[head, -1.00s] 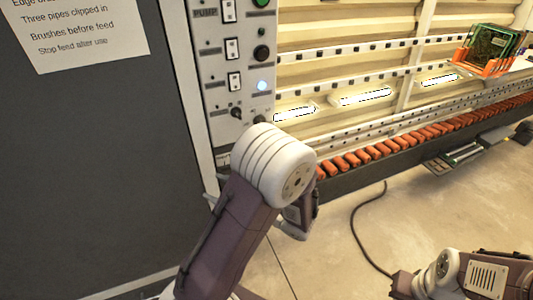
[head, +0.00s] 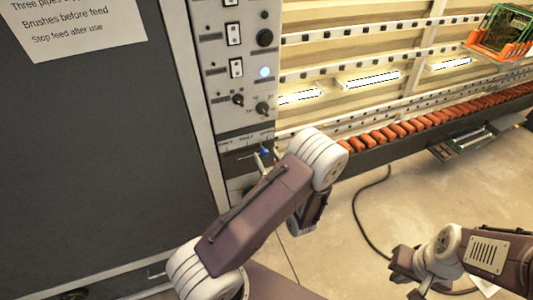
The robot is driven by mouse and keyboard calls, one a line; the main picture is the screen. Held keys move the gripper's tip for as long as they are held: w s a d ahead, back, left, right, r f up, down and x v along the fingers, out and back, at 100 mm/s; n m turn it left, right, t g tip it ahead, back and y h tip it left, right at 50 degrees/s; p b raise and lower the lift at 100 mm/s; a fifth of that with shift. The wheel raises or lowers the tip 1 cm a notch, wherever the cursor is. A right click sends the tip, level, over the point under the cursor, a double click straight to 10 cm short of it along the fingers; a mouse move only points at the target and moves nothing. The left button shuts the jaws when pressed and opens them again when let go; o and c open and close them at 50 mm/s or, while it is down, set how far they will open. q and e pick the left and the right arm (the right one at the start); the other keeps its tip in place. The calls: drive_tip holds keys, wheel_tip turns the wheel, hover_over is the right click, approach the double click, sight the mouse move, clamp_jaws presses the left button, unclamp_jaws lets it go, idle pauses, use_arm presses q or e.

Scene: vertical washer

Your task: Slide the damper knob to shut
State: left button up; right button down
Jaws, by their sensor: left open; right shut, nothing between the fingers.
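The blue damper knob (head: 264,152) shows low on the control panel in the head view, toward the right end of a dark slot under a row of small labels, too blurred to read surely. My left gripper (head: 261,160) is at the knob, with slim grey fingertips beside it; it is open. My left forearm and white wrist joint hide most of this gripper, and I cannot tell whether the fingers touch the knob. My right gripper (head: 408,280) is shut and empty at the lower right, over the floor and far from the panel.
The panel (head: 222,100) carries switches, buttons and two dark rotary knobs above the slot. A dark cabinet side (head: 100,150) stands left. Orange rollers (head: 420,126) and an orange rack with a green board (head: 503,35) are right. A cable (head: 358,215) lies on the floor.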

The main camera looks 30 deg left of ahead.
use_arm(q)
drive_tip(key=shift+a, duration=0.2)
drive_tip(key=shift+w+f, duration=0.1)
drive_tip(key=shift+w, duration=0.25)
drive_tip(key=shift+c, duration=1.2)
clamp_jaws()
